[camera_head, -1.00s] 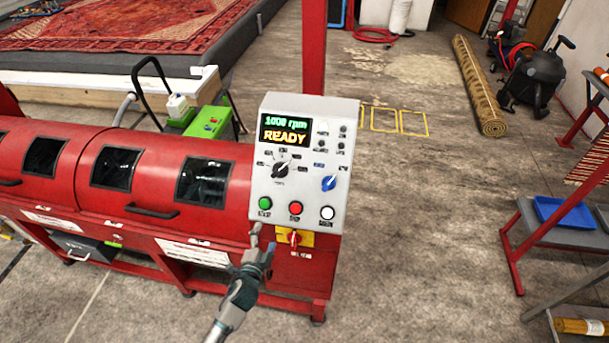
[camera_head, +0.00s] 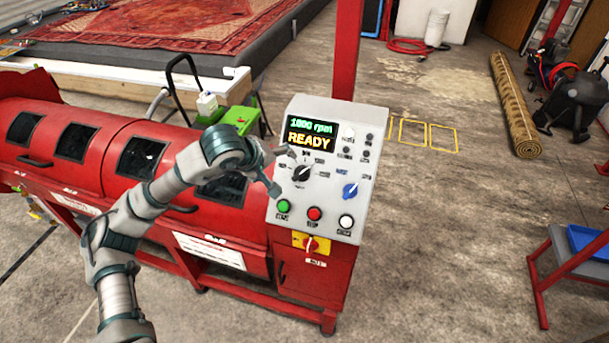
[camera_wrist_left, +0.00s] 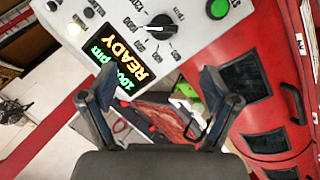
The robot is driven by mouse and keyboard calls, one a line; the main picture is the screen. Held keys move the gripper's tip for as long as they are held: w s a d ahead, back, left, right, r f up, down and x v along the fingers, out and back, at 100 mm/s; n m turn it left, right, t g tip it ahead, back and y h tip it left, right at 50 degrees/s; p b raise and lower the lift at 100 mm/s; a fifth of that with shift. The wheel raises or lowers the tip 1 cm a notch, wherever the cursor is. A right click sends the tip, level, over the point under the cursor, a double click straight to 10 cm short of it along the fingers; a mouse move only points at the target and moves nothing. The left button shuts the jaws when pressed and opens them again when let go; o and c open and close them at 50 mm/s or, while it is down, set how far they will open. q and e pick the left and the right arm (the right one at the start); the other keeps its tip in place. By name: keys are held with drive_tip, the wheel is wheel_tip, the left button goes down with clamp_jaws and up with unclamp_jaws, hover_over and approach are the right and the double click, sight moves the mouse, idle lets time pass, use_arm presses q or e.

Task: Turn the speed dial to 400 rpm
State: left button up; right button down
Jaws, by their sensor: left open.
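The speed dial (camera_head: 301,173) is a black knob with a white pointer on the grey control panel (camera_head: 325,215). Its pointer aims up and to the right in the head view. The display (camera_head: 309,133) reads 1000 rpm and READY. My left gripper (camera_head: 277,170) is open at the panel's left edge, just left of the dial. In the left wrist view, the dial (camera_wrist_left: 158,27) lies beyond the spread, empty fingers (camera_wrist_left: 155,92), not between them. Small scale marks around the dial are hard to read. My right gripper is not in view.
A blue knob (camera_head: 350,190) sits right of the dial. Green (camera_head: 284,206), red (camera_head: 314,213) and white (camera_head: 346,221) buttons line the panel below, above a red switch on a yellow plate (camera_head: 311,243). The red drum machine (camera_head: 100,165) extends left.

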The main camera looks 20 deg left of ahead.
use_arm(q)
approach(299, 175)
drive_tip(key=a+x, duration=0.1)
drive_tip(key=x, duration=0.6)
drive_tip(key=d+x, duration=0.1)
drive_tip(key=x, duration=0.3)
drive_tip(key=shift+w+d+r+p, duration=0.1)
drive_tip(key=shift+d+r+p, duration=0.15)
drive_tip(key=shift+p, duration=0.1)
drive_tip(key=shift+a+f, duration=0.1)
drive_tip(key=shift+a, duration=0.3)
drive_tip(key=shift+c, duration=0.5)
drive_tip(key=shift+a, duration=0.1)
drive_tip(key=c, duration=1.1)
drive_tip(key=shift+o, duration=0.2)
drive_tip(key=shift+d+f, duration=0.1)
drive_tip(key=shift+d, duration=0.2)
